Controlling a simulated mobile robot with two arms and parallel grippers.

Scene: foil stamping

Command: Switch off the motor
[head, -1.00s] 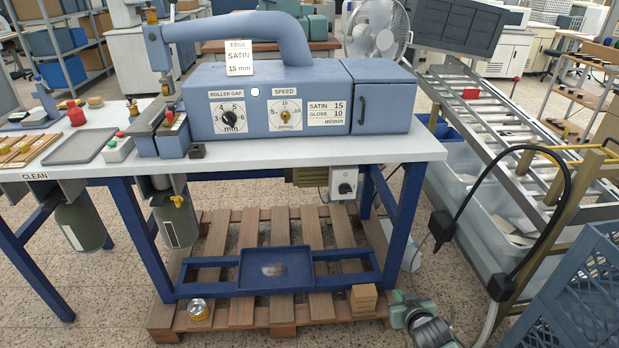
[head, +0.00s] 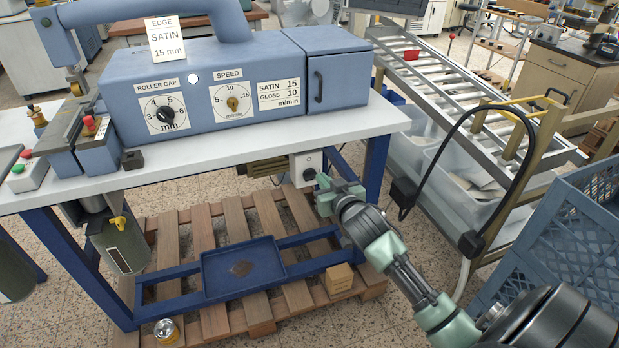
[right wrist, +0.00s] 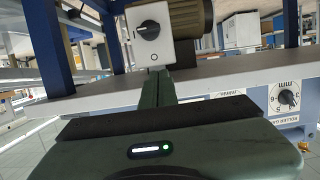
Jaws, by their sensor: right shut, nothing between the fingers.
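The motor (head: 268,167) hangs under the machine table, mostly shaded by the tabletop. Beside it is a light grey switch box (head: 303,160) with a black rotary knob (head: 309,174). My right gripper (head: 321,180) is shut and empty, just in front of the box at its lower right. In the right wrist view, which is upside down, the switch box (right wrist: 170,48) and knob (right wrist: 150,29) show beyond the closed fingertips (right wrist: 158,73). The fingertips overlap the box's edge in that picture; I cannot tell whether they touch it. My left gripper is out of view.
The blue machine (head: 210,90) stands on the white tabletop (head: 240,145) above the switch. A blue table leg (head: 376,165) is close on the right. Below are a blue tray (head: 240,285), a small carton (head: 339,279) and a wooden pallet (head: 215,318). A conveyor and a blue crate (head: 575,245) stand right.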

